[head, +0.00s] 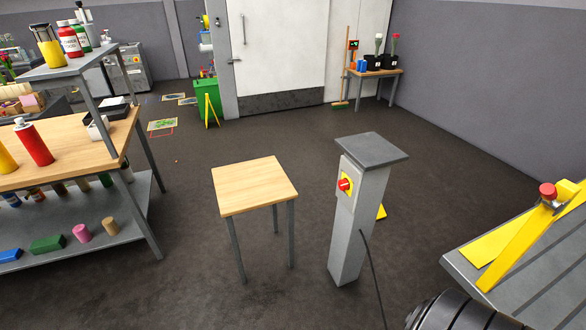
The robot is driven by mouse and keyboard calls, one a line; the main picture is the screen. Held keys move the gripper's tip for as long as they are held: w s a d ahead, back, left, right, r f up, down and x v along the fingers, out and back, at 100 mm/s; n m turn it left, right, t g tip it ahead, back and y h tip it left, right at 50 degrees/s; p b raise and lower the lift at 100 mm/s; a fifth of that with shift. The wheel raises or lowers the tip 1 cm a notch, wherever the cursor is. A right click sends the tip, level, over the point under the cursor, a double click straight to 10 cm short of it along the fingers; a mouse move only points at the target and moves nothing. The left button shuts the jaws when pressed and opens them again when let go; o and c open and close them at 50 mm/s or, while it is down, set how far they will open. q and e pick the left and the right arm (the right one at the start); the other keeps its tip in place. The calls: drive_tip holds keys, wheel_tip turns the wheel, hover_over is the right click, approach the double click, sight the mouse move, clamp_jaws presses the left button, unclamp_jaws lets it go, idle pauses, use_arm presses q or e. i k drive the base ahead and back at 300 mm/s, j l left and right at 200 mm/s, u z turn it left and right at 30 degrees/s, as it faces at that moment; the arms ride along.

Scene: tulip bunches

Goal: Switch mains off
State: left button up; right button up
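A grey pedestal (350,232) with a dark flat top stands on the floor right of centre. On its left-hand face is a red rotary switch (344,184) on a yellow plate, set in a pale box. The switch is small in view, and I cannot read its position. A dark cable (370,265) runs from the pedestal down toward the bottom edge. Neither of my grippers is in view.
A small wooden-topped table (254,184) stands just left of the pedestal. A loaded shelf bench (95,160) fills the left. At right, a grey table (462,262) bears a yellow frame (525,240) with a red knob. A dark ribbed shape (465,312) is at bottom right.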

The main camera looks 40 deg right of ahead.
sight(343, 184)
drive_tip(key=i+z, duration=0.2)
drive_tip(key=i, duration=0.2)
drive_tip(key=i+j+z, duration=0.25)
drive_tip(key=i, duration=0.2)
drive_tip(key=i+j+z, duration=0.2)
drive_tip(key=i, duration=0.2)
